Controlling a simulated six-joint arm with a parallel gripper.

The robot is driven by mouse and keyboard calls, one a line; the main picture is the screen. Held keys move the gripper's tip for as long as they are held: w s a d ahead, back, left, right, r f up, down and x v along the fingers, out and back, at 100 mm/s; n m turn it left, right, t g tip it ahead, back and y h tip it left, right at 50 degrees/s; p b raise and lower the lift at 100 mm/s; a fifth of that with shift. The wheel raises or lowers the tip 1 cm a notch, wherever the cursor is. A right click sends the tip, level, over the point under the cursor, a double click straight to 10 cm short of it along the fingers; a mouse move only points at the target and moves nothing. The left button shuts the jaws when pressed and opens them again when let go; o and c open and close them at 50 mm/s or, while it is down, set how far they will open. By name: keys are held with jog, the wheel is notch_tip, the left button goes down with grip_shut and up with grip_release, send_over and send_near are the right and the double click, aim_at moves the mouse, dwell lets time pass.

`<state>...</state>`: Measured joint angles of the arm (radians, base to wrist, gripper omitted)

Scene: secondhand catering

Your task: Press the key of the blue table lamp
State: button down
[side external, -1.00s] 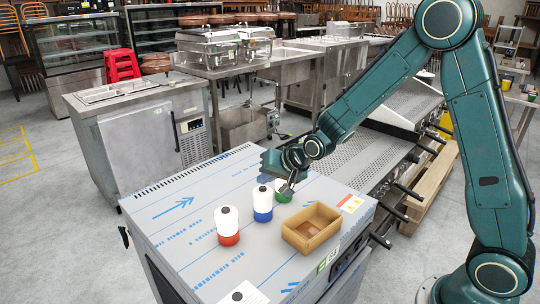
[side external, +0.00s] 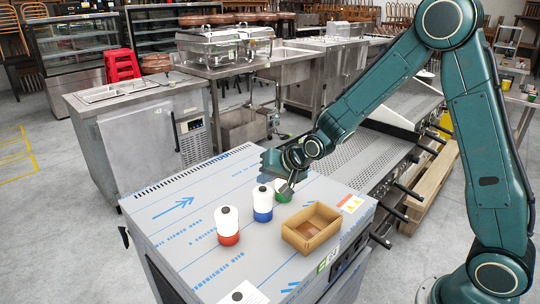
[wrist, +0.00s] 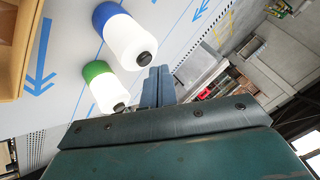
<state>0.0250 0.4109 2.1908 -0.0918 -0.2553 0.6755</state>
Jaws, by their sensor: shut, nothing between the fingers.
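The blue table lamp (side external: 263,204) stands upright on the steel top, with a blue base, a white body and a dark key on top. In the wrist view the blue lamp (wrist: 122,35) is at the upper left, its dark key (wrist: 144,59) facing the camera. My gripper (side external: 288,190) is shut and empty, pointing down by the green lamp (side external: 283,196), partly covering it. In the wrist view my gripper's fingertips (wrist: 159,70) appear just beside the blue lamp's key; whether they touch anything cannot be told.
The red lamp (side external: 228,232) stands left of the blue one in the side view. The green lamp (wrist: 104,84) is close to the blue one. The steel top's left part is clear.

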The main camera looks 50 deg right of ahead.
aim_at(266, 192)
jog(key=shift+f, duration=0.6)
dwell(1.1)
jog(key=shift+r, duration=0.6)
notch_tip(266, 192, up, 6)
dwell(1.1)
